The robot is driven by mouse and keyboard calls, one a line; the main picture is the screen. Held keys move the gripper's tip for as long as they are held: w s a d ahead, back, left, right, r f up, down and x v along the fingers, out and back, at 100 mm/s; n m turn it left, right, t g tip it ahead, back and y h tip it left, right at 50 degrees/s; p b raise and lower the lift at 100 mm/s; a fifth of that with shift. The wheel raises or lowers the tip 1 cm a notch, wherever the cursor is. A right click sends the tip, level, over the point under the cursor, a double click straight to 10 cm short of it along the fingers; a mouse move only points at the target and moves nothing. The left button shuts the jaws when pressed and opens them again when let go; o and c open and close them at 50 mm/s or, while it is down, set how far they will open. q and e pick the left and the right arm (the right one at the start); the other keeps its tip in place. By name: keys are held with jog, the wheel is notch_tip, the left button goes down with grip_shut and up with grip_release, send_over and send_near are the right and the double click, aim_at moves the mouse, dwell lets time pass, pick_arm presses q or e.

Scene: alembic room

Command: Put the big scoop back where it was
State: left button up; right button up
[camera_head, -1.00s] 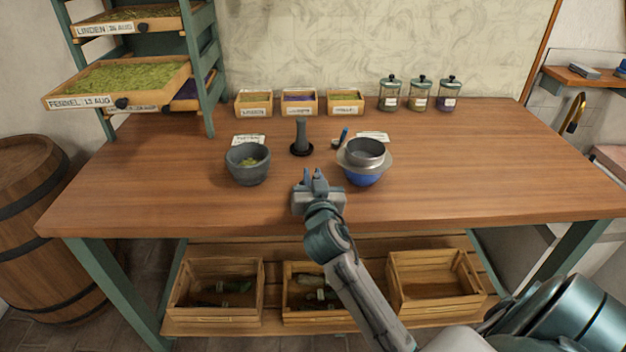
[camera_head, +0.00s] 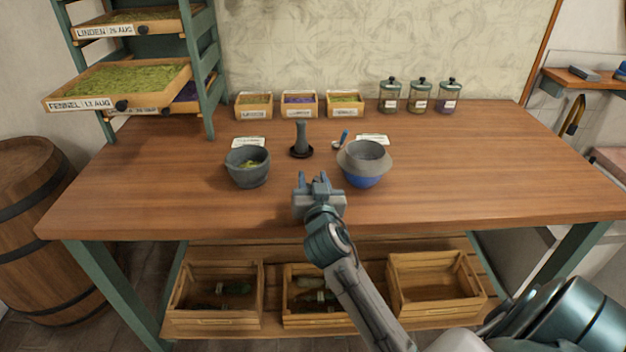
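A small scoop with a blue handle (camera_head: 344,136) lies on the workbench beside a white card, just behind the blue bowl; I cannot tell whether it is the big scoop. No other scoop shows clearly. My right gripper (camera_head: 313,181) is over the front middle of the bench, between the stone mortar and the blue bowl, nearer the front edge. Its fingers look apart with nothing between them, well short of the scoop. My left gripper is not in view.
The grey mortar (camera_head: 248,168) holds green bits. A dark pestle (camera_head: 301,140) stands on a round base. The blue bowl (camera_head: 364,176) has a grey sieve (camera_head: 378,160) on top. Small trays (camera_head: 299,105) and lidded jars (camera_head: 419,97) line the back. The bench's right side is clear.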

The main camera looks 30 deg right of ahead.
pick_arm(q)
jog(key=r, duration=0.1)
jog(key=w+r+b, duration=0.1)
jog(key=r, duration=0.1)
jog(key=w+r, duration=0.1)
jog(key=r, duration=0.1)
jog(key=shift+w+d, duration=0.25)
pick_arm(e)
jog(key=v, duration=1.1)
jog(key=shift+s+a, duration=0.2)
jog(key=shift+s, duration=0.1)
